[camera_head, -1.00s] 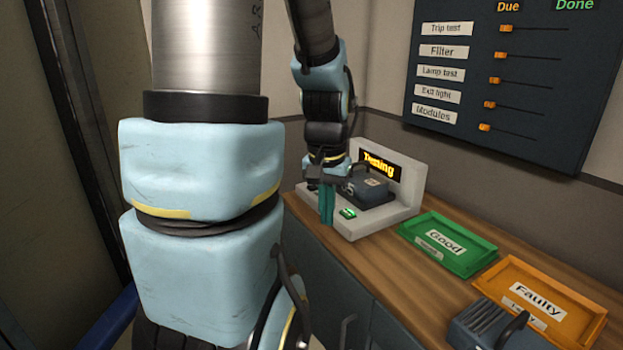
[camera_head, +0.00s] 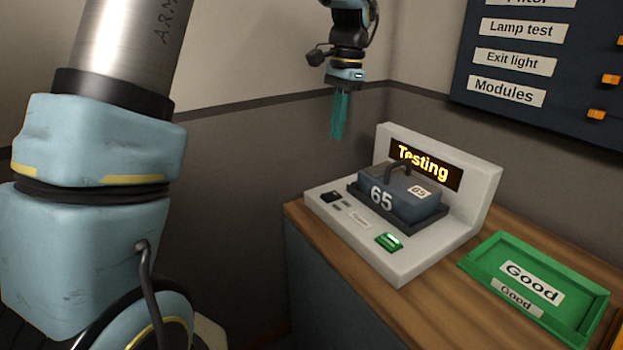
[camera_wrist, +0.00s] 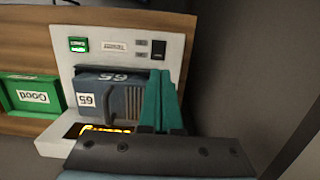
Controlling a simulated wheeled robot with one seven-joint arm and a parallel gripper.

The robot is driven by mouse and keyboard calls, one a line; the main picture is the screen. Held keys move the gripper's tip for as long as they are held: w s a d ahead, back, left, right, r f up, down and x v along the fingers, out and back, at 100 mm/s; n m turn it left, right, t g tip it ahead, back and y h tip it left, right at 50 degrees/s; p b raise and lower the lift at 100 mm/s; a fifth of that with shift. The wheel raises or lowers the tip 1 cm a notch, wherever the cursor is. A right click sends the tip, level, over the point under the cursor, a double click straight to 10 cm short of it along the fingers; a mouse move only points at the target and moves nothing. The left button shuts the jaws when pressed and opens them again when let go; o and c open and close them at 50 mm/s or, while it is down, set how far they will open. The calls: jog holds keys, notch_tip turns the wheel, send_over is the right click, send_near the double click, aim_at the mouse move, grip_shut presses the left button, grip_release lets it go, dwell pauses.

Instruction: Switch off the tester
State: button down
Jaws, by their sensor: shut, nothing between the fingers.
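The white tester (camera_head: 405,258) stands on the wooden bench. Its display (camera_head: 424,168) reads "Testing" in orange. A dark blue module marked 65 (camera_head: 381,199) with a handle sits in its cradle. A lit green button (camera_head: 388,241) is at the front right of its panel, and a black rocker switch (camera_head: 331,197) is at the front left. In the wrist view the switch (camera_wrist: 158,49) and button (camera_wrist: 78,45) also show. My gripper (camera_head: 337,136), with teal fingers, is shut and empty, above and left of the tester, apart from it.
A green tray labelled Good (camera_head: 545,311) lies to the right of the tester. A dark wall board (camera_head: 560,70) with orange sliders hangs at upper right. Walls stand behind and left of the bench.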

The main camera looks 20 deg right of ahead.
aim_at(328, 195)
jog(key=shift+f, duration=0.1)
jog(key=f+p, duration=0.1)
jog(key=f, duration=0.3)
jog(key=a+f, duration=0.1)
jog(key=f, duration=0.4)
jog(key=f+p, duration=0.1)
jog(key=f, duration=0.3)
jog(key=shift+s+a+f+p, duration=0.15)
jog(key=shift+s+a+p, duration=0.15)
jog(key=shift+p, duration=0.05)
jog(key=shift+f, duration=0.2)
jog(key=shift+f, duration=0.1)
jog(key=shift+a+f, duration=0.15)
jog(key=shift+w+d+p, duration=0.2)
jog(key=shift+d+p, duration=0.1)
jog(key=shift+d, duration=0.55)
jog(key=shift+r, duration=0.2)
